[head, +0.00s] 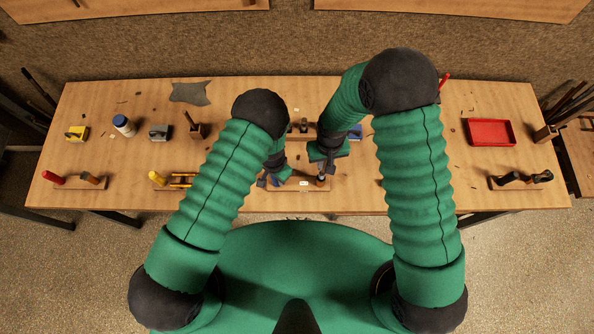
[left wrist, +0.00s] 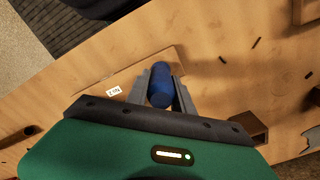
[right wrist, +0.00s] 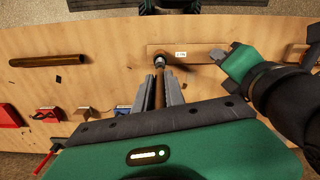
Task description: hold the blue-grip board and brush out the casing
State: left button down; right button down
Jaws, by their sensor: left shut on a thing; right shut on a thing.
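The board (head: 300,188) lies near the front middle of the table and carries a white label. Its blue grip (left wrist: 160,88) stands between the fingers of my left gripper (left wrist: 160,92), which is shut on it. My left gripper (head: 275,180) is low at the board's left end in the head view. My right gripper (right wrist: 160,98) is shut on a brown-handled brush (right wrist: 159,92). The brush's lower end meets a dark, metal-rimmed casing (right wrist: 158,60) at the board's end in the right wrist view. How deep the brush sits in the casing is hidden.
Other boards with red (head: 54,177), yellow (head: 156,178) and dark (head: 508,177) grips lie along the front edge. A red tray (head: 490,132) is at right. A blue-capped bottle (head: 123,125) and grey cloth (head: 190,93) are at back left. A brown tube (right wrist: 48,60) lies beyond my right gripper.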

jog(key=shift+f, duration=0.15)
dwell(0.4)
jog(key=shift+f, duration=2.4)
jog(key=shift+r, duration=0.15)
jog(key=shift+r, duration=2.4)
jog(key=shift+f, duration=0.15)
jog(key=shift+f, duration=2.35)
jog(key=shift+r, duration=0.1)
